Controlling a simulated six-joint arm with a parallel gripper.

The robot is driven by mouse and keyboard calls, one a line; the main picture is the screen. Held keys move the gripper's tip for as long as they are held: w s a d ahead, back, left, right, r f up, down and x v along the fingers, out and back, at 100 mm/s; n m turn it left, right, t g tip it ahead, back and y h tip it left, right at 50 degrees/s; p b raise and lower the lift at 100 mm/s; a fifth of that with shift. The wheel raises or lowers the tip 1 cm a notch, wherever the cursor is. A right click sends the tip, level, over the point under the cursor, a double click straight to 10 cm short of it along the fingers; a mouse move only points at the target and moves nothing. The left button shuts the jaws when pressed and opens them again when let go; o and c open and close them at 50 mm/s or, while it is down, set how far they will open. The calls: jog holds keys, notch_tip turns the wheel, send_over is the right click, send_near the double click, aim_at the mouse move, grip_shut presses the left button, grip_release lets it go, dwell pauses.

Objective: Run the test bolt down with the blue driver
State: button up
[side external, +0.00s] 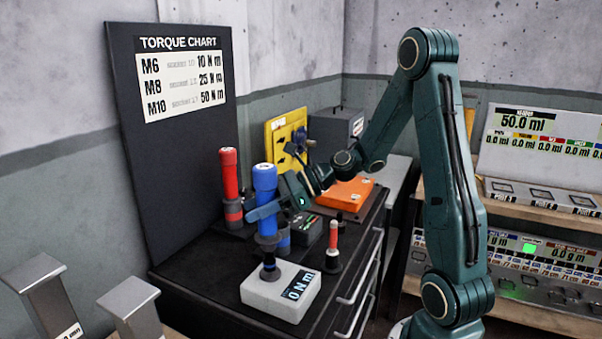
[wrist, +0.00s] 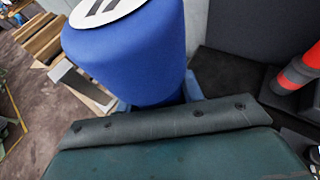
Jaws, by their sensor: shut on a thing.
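The blue driver (side external: 265,185) stands upright over the white test block (side external: 272,296), whose display reads 0 N m. Its lower end meets a dark piece on top of the block, where the test bolt is hidden or too small to make out. My gripper (side external: 268,210) is shut around the blue driver's body from the right. In the wrist view the blue driver (wrist: 130,45) fills the upper middle, with a white cap on its end. The fingertips are mostly hidden behind it there.
A red driver (side external: 230,175) stands behind left, near the torque chart (side external: 182,80). A small red-handled tool (side external: 333,240) stands right of the block. An orange case (side external: 345,193) and a yellow panel (side external: 286,138) are farther back. The black bench top (side external: 190,265) is clear left of the block.

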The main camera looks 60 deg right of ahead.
aim_at(257, 191)
jog(key=shift+f, duration=0.8)
dwell(2.1)
jog(key=shift+r, duration=2.65)
jog(key=shift+w, duration=0.1)
